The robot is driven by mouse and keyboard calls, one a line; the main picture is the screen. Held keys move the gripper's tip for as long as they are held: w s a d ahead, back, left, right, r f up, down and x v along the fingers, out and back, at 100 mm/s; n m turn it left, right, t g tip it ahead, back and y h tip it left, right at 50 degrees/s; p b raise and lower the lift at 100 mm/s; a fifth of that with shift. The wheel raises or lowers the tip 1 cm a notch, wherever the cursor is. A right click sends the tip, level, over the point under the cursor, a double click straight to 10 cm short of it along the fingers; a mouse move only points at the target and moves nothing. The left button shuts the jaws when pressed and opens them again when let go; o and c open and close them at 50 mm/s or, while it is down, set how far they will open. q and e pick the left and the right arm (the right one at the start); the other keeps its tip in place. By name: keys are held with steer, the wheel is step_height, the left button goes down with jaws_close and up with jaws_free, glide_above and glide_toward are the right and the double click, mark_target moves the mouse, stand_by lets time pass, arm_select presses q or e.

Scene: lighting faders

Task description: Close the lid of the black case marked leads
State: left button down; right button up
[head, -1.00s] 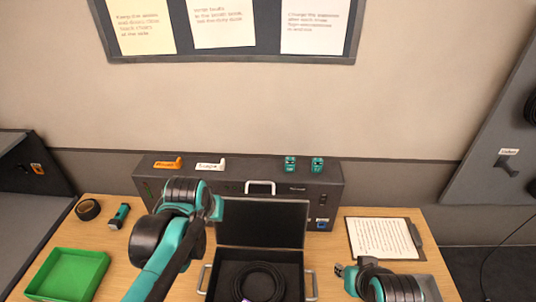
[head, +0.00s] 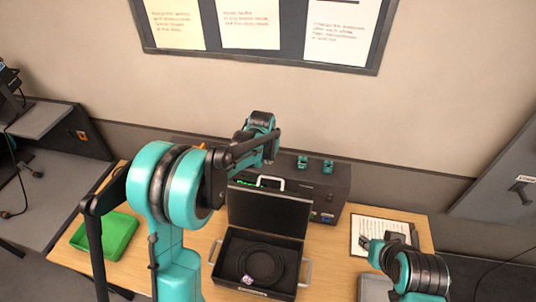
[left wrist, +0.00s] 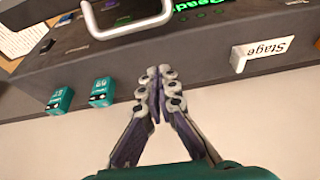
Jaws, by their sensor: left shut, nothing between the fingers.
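The black case (head: 226,262) stands on the table with its lid (head: 268,213) open and upright. A coiled black cable (head: 262,263) lies inside. The white handle (head: 270,181) is at the lid's top edge; a white handle also shows at the top of the left wrist view (left wrist: 125,27). My left arm reaches over the table; its wrist is above the console behind the lid, and its fingertips cannot be made out in the head view. In the left wrist view the left gripper (left wrist: 158,72) is shut and empty over the console. My right gripper (head: 366,244) is right of the case, its finger opening unclear.
The dark console (head: 330,190) stands behind the case, with teal blocks (head: 328,166) on top and a Stage tag (left wrist: 264,50). A clipboard (head: 375,228) lies at right, a green tray (head: 115,240) at left. The wall is close behind the console.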

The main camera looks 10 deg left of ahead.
arm_select(q)
steer(key=x, duration=0.4)
steer(key=shift+r, duration=0.1)
steer(key=s+p, duration=0.1)
steer(key=s, duration=0.3)
steer(key=shift+s, duration=0.1)
